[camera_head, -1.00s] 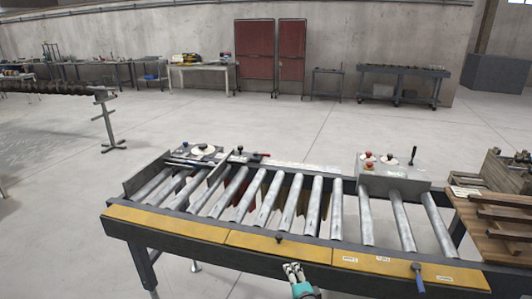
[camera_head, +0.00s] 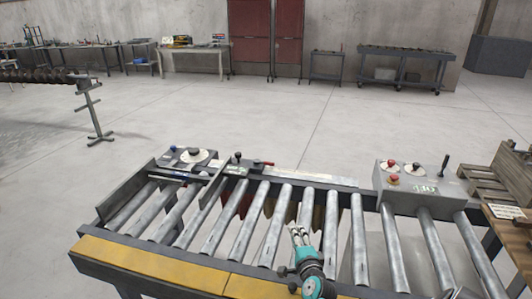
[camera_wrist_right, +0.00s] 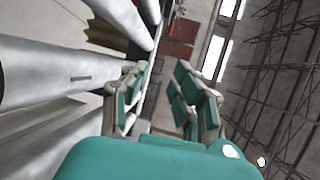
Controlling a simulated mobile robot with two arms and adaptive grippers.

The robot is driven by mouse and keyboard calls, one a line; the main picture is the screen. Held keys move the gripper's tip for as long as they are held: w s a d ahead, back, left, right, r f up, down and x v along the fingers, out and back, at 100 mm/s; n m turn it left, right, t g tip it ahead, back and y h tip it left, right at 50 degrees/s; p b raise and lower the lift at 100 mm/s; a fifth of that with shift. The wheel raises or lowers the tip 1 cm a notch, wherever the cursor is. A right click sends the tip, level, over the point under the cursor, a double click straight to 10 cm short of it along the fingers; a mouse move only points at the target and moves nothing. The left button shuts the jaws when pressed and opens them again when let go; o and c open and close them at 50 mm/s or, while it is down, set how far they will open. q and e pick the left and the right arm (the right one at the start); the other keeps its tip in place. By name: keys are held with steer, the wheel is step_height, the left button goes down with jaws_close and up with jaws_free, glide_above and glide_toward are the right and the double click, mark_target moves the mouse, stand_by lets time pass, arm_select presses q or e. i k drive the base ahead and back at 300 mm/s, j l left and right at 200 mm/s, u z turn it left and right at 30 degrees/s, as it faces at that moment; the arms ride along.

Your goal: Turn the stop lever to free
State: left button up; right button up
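A stop assembly (camera_head: 230,170) sits across the far side of the roller table. A lever with a red grip (camera_head: 262,163) points right from it, beside a short black knob (camera_head: 237,157). No label shows which handle is the stop lever. My right gripper (camera_head: 299,231) is over the middle rollers, nearer to me than the red-gripped lever and to its right, clear of it. In the right wrist view its two fingers (camera_wrist_right: 160,100) stand apart with nothing between them. My left gripper is out of view.
The steel rollers (camera_head: 272,225) run between dark rails, with a yellow front panel (camera_head: 150,262). A grey control box (camera_head: 425,185) with red buttons and a black stick stands at right. A round dial plate (camera_head: 194,156) is at the far left. Wooden pallets (camera_head: 497,180) lie at far right.

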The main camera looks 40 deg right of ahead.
mark_target(256, 162)
steer(key=i+l, duration=0.7)
steer(key=i, duration=0.2)
